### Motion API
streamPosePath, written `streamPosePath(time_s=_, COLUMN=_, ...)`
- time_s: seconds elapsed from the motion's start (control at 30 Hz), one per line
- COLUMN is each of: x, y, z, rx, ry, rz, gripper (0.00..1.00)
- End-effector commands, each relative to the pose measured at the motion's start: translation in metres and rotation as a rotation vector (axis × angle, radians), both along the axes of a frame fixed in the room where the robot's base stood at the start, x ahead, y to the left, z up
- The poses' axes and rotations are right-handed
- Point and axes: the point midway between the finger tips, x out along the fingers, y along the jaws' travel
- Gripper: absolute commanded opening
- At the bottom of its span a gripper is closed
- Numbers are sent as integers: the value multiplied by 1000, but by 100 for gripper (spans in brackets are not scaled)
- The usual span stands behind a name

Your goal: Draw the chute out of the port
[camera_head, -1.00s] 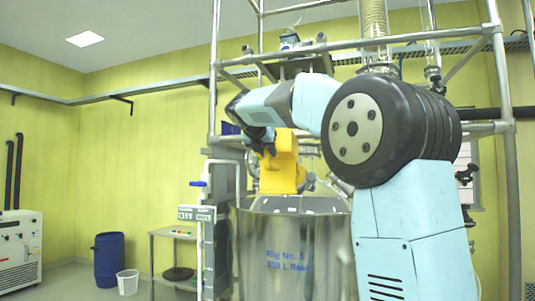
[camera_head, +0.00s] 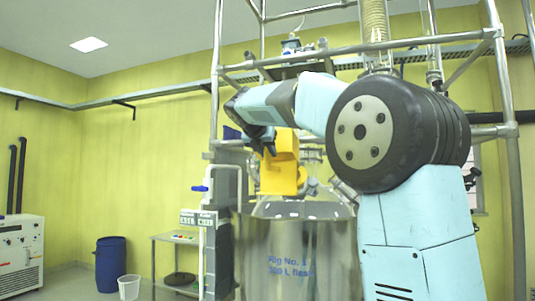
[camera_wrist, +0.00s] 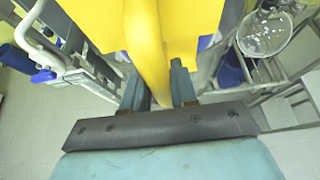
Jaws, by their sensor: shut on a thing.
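In the wrist view the two fingers (camera_wrist: 158,88) close on a yellow handle (camera_wrist: 147,45) of the chute, whose body fills the top of the picture.
A metal pipe frame (camera_head: 217,80) surrounds the reactor, with a bar crossing above my arm. Glass fittings and a clamp (camera_head: 311,187) sit close right of the chute. A side table (camera_head: 175,238), a blue drum (camera_head: 110,264) and a white bucket (camera_head: 129,287) stand on the left.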

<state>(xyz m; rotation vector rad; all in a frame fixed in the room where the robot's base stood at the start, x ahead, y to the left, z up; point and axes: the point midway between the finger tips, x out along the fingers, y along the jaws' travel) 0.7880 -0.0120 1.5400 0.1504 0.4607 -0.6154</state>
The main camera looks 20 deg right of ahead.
Motion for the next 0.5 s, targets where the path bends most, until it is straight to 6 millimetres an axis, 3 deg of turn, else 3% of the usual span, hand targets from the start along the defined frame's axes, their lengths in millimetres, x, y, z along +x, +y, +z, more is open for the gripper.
streamPosePath(time_s=0.5, x=-8, y=6, z=9, rx=-1, ry=-3, rz=1, gripper=0)
